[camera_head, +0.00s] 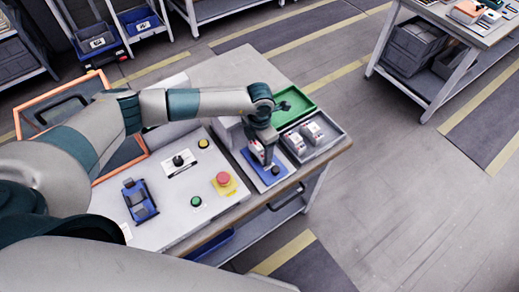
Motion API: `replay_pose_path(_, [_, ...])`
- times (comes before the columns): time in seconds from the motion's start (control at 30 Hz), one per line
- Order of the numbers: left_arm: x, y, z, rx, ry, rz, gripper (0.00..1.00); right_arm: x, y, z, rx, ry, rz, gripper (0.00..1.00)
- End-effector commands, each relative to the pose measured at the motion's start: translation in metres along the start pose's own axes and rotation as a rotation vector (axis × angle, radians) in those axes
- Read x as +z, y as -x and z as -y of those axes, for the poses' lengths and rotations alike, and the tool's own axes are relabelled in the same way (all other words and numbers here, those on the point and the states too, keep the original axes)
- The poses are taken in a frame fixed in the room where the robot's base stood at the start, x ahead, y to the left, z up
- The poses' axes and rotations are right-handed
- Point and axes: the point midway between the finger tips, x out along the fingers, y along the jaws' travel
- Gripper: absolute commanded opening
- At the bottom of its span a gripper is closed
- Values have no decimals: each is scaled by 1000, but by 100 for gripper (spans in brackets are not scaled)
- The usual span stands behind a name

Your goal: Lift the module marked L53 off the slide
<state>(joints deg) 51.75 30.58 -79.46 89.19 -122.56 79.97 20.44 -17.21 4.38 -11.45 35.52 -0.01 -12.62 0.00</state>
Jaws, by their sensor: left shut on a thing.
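My left gripper (268,156) points down over the blue slide (251,165) near the front of the bench. It is shut on a small white module (256,150), which shows partly beside the fingers. The gripper hides the rest of the module, and its marking is too small to read. I cannot tell whether the module touches the slide. A dark round knob (276,171) sits at the slide's near end. My right gripper is not in view.
A grey tray (331,150) with white modules (312,132) stands right of the slide, with a green tray (297,101) behind. Left are a red button (223,179), a green button (196,201), a joystick (178,160) and a blue device (140,201).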

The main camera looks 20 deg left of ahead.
Motion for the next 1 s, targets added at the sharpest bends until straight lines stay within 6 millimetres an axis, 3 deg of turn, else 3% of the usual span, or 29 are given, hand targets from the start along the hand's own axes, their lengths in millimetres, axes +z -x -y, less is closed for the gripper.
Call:
replay_pose_path(0.37, [1,8,-1,1,-1,4,31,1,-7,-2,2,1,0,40])
replay_pose_path(0.6, [1,36,-1,2,-2,5,31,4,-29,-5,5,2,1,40])
replay_pose_path(1.0, [54,81,54,2,-4,5,31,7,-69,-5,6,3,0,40])
